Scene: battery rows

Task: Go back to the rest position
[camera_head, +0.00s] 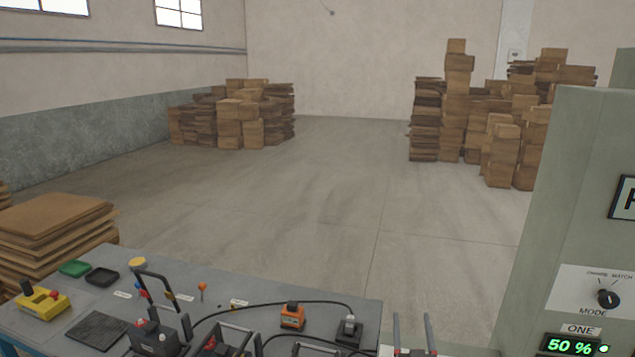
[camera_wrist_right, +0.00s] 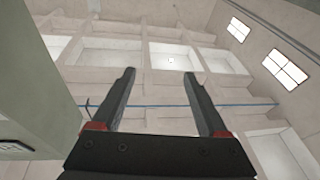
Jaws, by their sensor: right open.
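My right gripper (camera_head: 412,318) shows at the bottom of the head view, just right of the blue-grey workbench (camera_head: 352,288). Its two fingers point up and stand apart. In the right wrist view the same gripper (camera_wrist_right: 158,73) is open with nothing between its fingers, facing the upper walls and windows.
The bench holds a yellow control box (camera_head: 42,302), a black battery with a handle (camera_head: 155,338), an orange device (camera_head: 292,317) and cables. A grey-green cabinet (camera_head: 575,200) with a dial and "50 %" display stands close at right. Stacked boards (camera_head: 50,235) are at left; open floor lies beyond.

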